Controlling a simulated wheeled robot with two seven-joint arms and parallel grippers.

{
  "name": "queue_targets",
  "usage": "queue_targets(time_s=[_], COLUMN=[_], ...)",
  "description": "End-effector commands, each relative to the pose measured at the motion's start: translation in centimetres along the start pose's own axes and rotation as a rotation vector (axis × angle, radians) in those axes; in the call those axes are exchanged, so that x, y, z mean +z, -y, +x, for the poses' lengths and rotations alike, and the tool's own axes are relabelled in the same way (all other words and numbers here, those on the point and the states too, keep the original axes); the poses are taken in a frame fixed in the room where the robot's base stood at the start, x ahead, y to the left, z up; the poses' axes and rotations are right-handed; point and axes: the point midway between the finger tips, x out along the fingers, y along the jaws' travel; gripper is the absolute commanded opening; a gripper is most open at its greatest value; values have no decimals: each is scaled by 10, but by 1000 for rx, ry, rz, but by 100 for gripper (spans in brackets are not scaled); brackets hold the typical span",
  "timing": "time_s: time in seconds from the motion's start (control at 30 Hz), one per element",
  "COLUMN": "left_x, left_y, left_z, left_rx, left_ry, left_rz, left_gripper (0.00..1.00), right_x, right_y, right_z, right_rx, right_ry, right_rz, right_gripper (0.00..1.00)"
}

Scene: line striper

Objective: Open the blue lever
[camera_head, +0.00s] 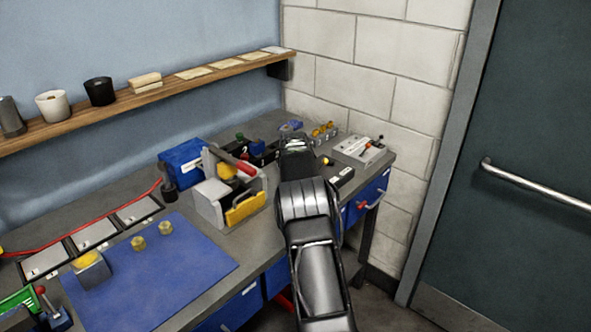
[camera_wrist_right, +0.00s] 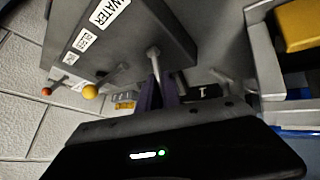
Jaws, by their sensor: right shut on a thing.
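In the right wrist view, a grey box (camera_wrist_right: 120,28) carries white labels, one reading WATER, and a row of thin metal levers. A third metal rod (camera_wrist_right: 153,58) runs down to my right gripper (camera_wrist_right: 163,94), where a blue-purple piece shows at the fingers. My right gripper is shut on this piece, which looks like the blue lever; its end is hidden. In the head view my right gripper (camera_head: 296,140) is at the back of the bench, with a blue piece (camera_head: 290,126) just beyond it.
A grey box with small levers (camera_head: 360,150) stands right of my right arm. A grey and yellow device (camera_head: 232,192) and a blue box (camera_head: 184,163) stand to its left. A blue mat (camera_head: 150,275) covers the front left. A shelf (camera_head: 160,92) runs along the back wall.

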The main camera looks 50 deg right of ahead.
Motion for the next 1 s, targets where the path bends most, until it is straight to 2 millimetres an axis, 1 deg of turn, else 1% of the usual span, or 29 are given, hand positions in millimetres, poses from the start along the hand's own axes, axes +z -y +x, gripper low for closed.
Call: queue_targets(time_s=[0.03, 0.1, 0.13, 0.37, 0.63, 0.77, 0.87, 0.97, 1.0], left_x=[0, 0, 0, 0, 0, 0, 0, 0, -1], left_y=[0, 0, 0, 0, 0, 1, 2, 3, 4], left_z=[0, 0, 0, 0, 0, 3, 7, 13, 15], left_rx=[0, 0, 0, 0, 0, 1, 2, 3, 4], left_ry=[0, 0, 0, 0, 0, -1, -2, -3, -4], left_rz=[0, 0, 0, 0, 0, 0, 1, 2, 2], left_gripper=[52, 52, 52, 52, 52, 52, 52, 52, 52], right_x=[-10, -10, -10, -9, -5, -5, -5, -4, -6], right_y=[-2, -2, -2, -1, 0, 0, 1, 1, 2], right_z=[-4, -4, -4, -4, -2, -7, -16, -30, -37], right_rx=[5, 5, 5, 3, 2, 2, 1, 0, 0], right_ry=[-23, -23, -23, -23, -14, -13, -14, -16, -18], right_rz=[-2, -2, -3, -1, -1, -2, -1, -1, -2], right_gripper=[0, 0, 10, 29, 29, 29, 29, 29, 29])
